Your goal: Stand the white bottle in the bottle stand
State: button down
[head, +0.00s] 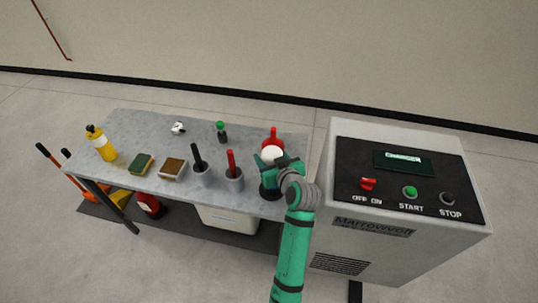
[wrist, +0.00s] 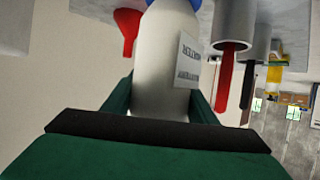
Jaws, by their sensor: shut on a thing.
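The white bottle (head: 272,154) is held in my gripper (head: 271,165) near the right end of the grey table. In the wrist view the white bottle (wrist: 160,60) sits between the two green fingers, its printed label at the right side. A blue part (wrist: 178,3) shows at its far end, cut by the frame edge; I cannot tell whether it is a cap or a rim. A dark round piece (head: 268,189), perhaps the bottle stand, shows low beneath my gripper, partly hidden. I cannot tell whether the bottle touches it.
A red funnel-like thing (head: 273,135) stands close behind the bottle. Two grey cups (head: 234,181) with a red and a black handle stand to the left. A charger cabinet (head: 410,200) stands at the right.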

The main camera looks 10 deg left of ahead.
jog(key=shift+a, duration=0.1)
jog(key=c, duration=0.9)
grip_release()
jog(key=shift+o, duration=1.2)
jog(key=v, duration=1.1)
